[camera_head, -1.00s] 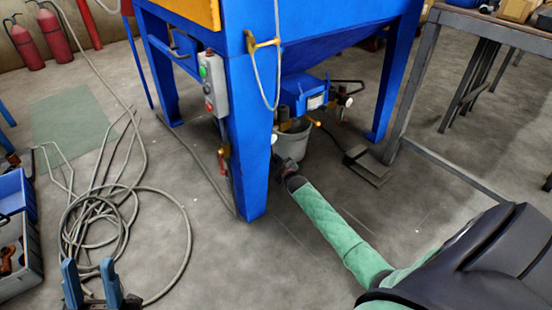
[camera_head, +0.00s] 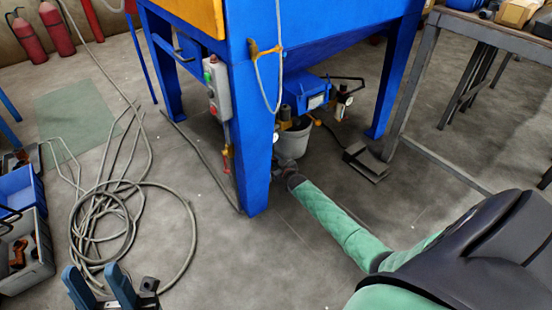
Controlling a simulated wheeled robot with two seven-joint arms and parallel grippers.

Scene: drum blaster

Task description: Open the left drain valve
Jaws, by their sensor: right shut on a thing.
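The blue blast machine (camera_head: 252,110) stands in the middle of the head view. My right arm, in a green sleeve, reaches under it. My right gripper (camera_head: 277,161) is low beside the front leg, left of the grey bucket (camera_head: 293,144). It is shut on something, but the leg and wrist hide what. Small yellow-handled fittings (camera_head: 317,122) show above the bucket; I cannot tell which part is the left drain valve. My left gripper (camera_head: 104,286) is at the bottom left, its two blue fingers apart and empty, far from the machine.
A coiled grey hose (camera_head: 120,225) lies on the floor at left. Crates (camera_head: 20,240) stand at the left edge. A foot pedal (camera_head: 365,162) lies right of the bucket. A metal workbench (camera_head: 490,27) is at upper right. Floor right of the machine is mostly clear.

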